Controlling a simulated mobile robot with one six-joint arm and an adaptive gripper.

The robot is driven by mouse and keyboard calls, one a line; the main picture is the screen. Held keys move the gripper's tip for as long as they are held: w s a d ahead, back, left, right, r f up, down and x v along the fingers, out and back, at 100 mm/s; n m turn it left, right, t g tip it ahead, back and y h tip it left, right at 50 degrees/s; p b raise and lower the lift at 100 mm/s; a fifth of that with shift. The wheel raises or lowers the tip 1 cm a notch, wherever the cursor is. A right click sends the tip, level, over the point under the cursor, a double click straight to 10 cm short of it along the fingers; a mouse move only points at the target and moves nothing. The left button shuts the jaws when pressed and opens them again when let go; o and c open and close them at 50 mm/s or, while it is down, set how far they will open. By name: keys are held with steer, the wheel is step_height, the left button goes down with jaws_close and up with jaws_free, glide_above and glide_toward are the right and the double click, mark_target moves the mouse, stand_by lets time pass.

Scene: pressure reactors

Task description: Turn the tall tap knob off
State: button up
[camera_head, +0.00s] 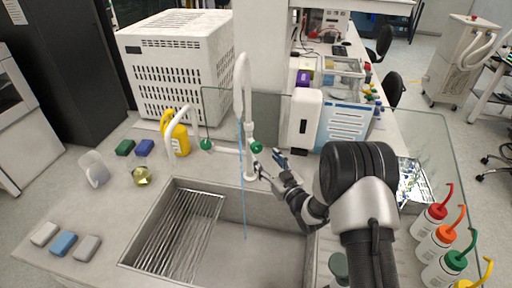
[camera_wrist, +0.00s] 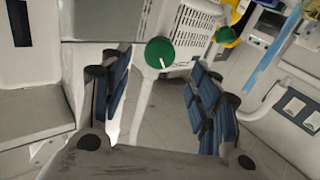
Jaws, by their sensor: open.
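The tall white tap (camera_head: 241,92) stands at the back edge of the sink, and a thin blue stream runs from it into the basin. A round green knob (camera_head: 257,146) is on its right side. In the wrist view the green knob (camera_wrist: 160,53) shows between my fingertips, seemingly just beyond them. I cannot tell any contact. My gripper (camera_head: 269,166) is close to the knob, just in front and to the right. In the wrist view my gripper (camera_wrist: 160,64) is open, with blue-padded fingers either side and nothing held.
A second green knob (camera_head: 207,145) is left of the tall tap, near a lower curved white tap (camera_head: 171,140). A yellow bottle (camera_head: 181,139) stands there. A white dispenser (camera_head: 304,118) stands behind my gripper. The sink (camera_head: 272,212) is open below. Wash bottles (camera_head: 440,238) stand at right.

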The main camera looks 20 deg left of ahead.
mark_target(258, 150)
steer(key=b+x, duration=0.1)
steer(key=x, duration=0.7)
steer(key=shift+w+a, duration=0.2)
steer(key=shift+w, duration=0.05)
steer(key=shift+c, duration=0.5)
steer(key=c, duration=1)
